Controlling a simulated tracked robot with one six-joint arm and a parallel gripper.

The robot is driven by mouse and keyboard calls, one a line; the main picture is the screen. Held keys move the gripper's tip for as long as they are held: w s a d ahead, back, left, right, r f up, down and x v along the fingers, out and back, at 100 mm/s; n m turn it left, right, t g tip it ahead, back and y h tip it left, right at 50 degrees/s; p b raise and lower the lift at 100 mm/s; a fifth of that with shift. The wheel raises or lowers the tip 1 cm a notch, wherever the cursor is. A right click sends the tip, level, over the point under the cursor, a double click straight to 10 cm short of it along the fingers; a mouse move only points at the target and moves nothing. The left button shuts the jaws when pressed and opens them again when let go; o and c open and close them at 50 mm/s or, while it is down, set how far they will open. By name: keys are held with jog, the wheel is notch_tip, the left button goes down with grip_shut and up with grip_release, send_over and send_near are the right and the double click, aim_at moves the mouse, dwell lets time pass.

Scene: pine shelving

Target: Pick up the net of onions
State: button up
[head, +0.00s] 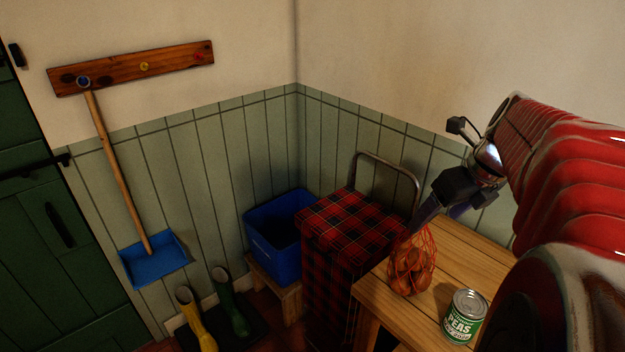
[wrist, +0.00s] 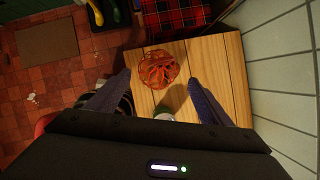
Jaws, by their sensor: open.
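The net of onions (head: 410,268) is an orange-red mesh bag of brown onions on the wooden shelf top (head: 462,262), near its left edge. In the wrist view the net (wrist: 159,70) lies ahead of the fingertips, roughly centred between them. My gripper (head: 440,208) is above the net's top in the head view, with its fingers pointing down and left. In the wrist view my gripper (wrist: 160,82) has its two fingers wide apart with nothing between the tips. The net's neck is partly overlapped by a finger in the head view.
A green tin of peas (head: 464,316) stands on the same top, right of the net. A red tartan trolley (head: 345,230) with a metal handle stands just left of the shelf. A blue crate (head: 275,240) sits on a low stool behind. Boots (head: 230,302) stand on the floor.

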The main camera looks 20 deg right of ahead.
aim_at(424, 231)
jog(key=shift+x, duration=2.7)
jog(key=shift+s+x, duration=0.1)
jog(key=shift+x, duration=1.2)
jog(key=shift+s+x, duration=0.15)
jog(key=shift+x, duration=1.2)
jog(key=shift+a, duration=0.15)
jog(key=shift+c, duration=0.2)
grip_shut()
